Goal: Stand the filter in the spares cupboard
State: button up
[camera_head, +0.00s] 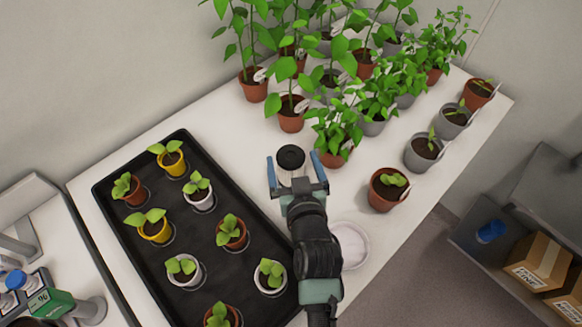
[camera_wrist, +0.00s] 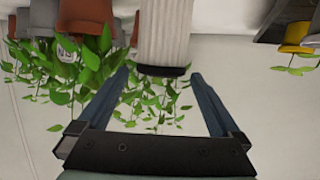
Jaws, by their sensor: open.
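The filter (camera_head: 291,156) stands on the white bench between the black tray and the potted plants. In the head view its round black cap shows most. In the wrist view the filter (camera_wrist: 163,35) is a white pleated cylinder with a black end, and that view looks upside down. My gripper (camera_head: 293,163) is open, its two blue fingers on either side of the filter in the head view. In the wrist view the filter lies beyond the gap between the fingertips (camera_wrist: 160,76); no contact shows. A grey open cupboard (camera_head: 545,190) at the right may be the spares cupboard.
A black tray (camera_head: 110,197) of small seedling pots lies left of my arm. Several leafy potted plants stand close behind and right of the filter. A white dish (camera_head: 352,243) lies right of my forearm. Cardboard boxes (camera_head: 540,262) and a blue item (camera_head: 491,231) are in the grey cupboard.

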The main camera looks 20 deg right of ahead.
aim_at(288, 147)
jog(key=shift+f+p+x, duration=0.2)
jog(key=shift+p+x, duration=0.1)
jog(key=shift+x, duration=2.75)
jog(key=shift+s, duration=0.1)
jog(key=c, duration=1.3)
jog(key=shift+c, duration=1.3)
jog(key=shift+r, duration=0.15)
